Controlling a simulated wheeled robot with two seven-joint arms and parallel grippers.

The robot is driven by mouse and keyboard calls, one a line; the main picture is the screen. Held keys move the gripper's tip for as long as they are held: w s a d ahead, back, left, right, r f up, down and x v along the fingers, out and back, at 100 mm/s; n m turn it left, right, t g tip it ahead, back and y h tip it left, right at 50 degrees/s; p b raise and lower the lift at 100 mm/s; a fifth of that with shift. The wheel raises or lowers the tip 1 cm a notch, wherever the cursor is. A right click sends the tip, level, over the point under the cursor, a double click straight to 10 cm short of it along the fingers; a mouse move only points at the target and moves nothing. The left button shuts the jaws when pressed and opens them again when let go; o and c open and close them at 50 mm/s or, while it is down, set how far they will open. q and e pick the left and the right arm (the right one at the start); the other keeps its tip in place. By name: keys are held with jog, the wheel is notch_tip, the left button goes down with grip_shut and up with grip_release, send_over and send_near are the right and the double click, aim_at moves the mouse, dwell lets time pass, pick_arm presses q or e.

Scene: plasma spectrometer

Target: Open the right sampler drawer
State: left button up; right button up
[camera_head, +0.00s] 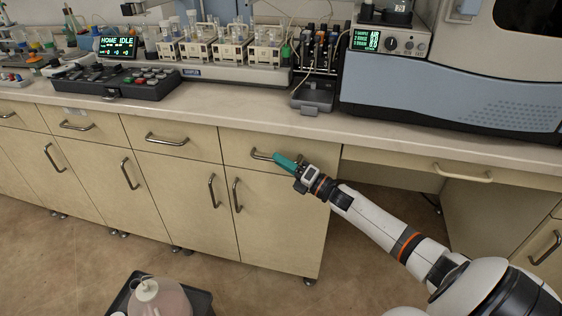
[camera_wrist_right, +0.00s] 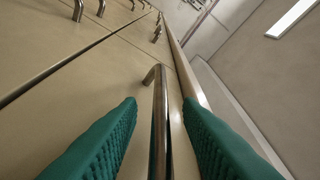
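The drawer (camera_head: 236,137) beneath the right part of the sampler is closed, its beige front flush with the cabinet. Its metal bar handle (camera_head: 259,155) is partly hidden by my right gripper (camera_head: 279,159), whose green fingers reach its right part. In the right wrist view, the handle (camera_wrist_right: 160,115) runs between the two green fingers of my right gripper (camera_wrist_right: 160,130). The fingers are open, with a gap on each side of the bar. My left gripper is not in view.
The sampler (camera_head: 235,74) stands on the counter (camera_head: 240,105) above. A cupboard handle (camera_head: 237,195) is just below the drawer. Another drawer handle (camera_head: 165,140) is to the left. A dark tray with a jug (camera_head: 160,300) is on the near side.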

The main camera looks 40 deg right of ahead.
jog(key=shift+w+a+r, duration=0.1)
jog(key=shift+w+a, duration=0.05)
jog(key=shift+w, duration=0.25)
grip_shut()
